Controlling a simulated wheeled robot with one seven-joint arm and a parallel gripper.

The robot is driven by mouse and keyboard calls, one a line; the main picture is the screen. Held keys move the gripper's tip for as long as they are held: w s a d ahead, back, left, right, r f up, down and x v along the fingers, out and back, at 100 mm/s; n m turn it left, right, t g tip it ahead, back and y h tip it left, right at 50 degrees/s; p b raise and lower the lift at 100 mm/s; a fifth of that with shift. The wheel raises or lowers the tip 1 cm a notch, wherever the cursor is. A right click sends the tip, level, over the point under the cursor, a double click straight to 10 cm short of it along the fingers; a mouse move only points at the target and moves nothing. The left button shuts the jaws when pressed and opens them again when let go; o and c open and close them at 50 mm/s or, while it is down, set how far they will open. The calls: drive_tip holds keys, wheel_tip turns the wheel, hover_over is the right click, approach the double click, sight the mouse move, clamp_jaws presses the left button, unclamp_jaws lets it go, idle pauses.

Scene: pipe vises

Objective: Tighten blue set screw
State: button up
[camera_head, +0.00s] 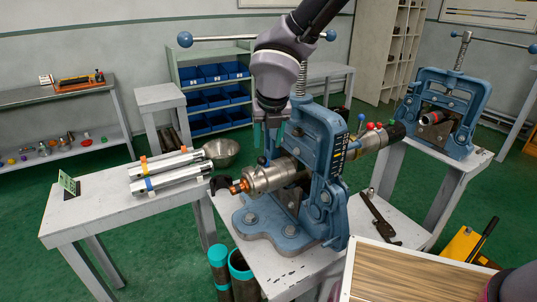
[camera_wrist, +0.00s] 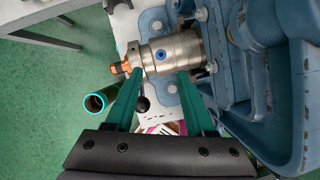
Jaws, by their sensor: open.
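The blue set screw (camera_wrist: 161,55) shows as a small blue ring with a dark centre on the silver cylindrical fitting (camera_wrist: 172,52). The fitting also shows in the head view (camera_head: 268,178), lying sideways in the near blue vise (camera_head: 322,150) with a copper-coloured end at left. A small blue spot on its top in the head view is partly beside my fingers. My gripper (camera_wrist: 160,76) is open, its two teal fingers apart on either side of the screw in the wrist view. In the head view, my gripper (camera_head: 270,140) is just above the fitting, pointing down. Contact cannot be told.
The vise frame stands close to the right of my gripper. A black ball-ended handle (camera_wrist: 142,103) shows between the fingers. A pipe with red and blue knobs (camera_head: 372,138) extends right. A wrench (camera_head: 378,218) lies on the bench. Two silver tubes (camera_head: 170,172) lie on the left table.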

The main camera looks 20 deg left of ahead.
sight(267, 168)
drive_tip(key=x, duration=0.8)
drive_tip(key=shift+f, duration=0.25)
clamp_jaws()
